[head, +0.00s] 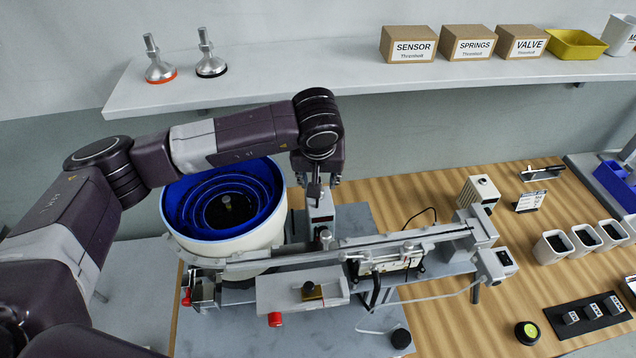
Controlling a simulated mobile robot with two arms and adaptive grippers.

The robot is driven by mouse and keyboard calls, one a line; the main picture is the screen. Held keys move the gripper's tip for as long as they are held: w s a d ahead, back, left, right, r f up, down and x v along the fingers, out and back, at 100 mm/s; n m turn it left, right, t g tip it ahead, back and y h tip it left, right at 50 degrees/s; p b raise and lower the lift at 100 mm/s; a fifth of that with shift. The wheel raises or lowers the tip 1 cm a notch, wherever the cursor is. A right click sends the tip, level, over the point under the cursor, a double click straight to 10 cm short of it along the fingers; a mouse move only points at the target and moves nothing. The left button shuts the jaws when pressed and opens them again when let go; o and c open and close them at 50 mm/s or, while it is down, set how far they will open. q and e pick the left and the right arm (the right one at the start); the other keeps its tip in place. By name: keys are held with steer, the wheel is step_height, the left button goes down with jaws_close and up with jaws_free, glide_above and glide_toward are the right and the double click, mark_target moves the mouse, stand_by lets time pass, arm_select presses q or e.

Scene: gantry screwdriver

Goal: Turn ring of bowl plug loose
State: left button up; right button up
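My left arm comes in from the left and reaches over the white bowl feeder with its blue spiral inside (269,232). My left gripper (316,188) points down just right of the bowl, above a small grey control box (321,213). A dark, narrow upright piece shows between the gripper and the top of the box; I cannot tell whether it is the bowl plug with its ring or part of the gripper. The fingers are small and partly hidden by the wrist, so their grip is unclear. My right gripper is not in view.
A linear rail (410,238) runs right from the bowl. A shelf (330,75) above holds labelled boxes (413,44), a yellow bin (575,44) and two metal feet. Several white cups (552,246) and a black tray (588,315) stand at the right.

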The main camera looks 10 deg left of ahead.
arm_select(q)
steer(key=p+x, duration=0.1)
steer(key=x, duration=0.4)
steer(key=shift+w+f, duration=0.1)
steer(key=shift+f, duration=0.2)
jaws_close()
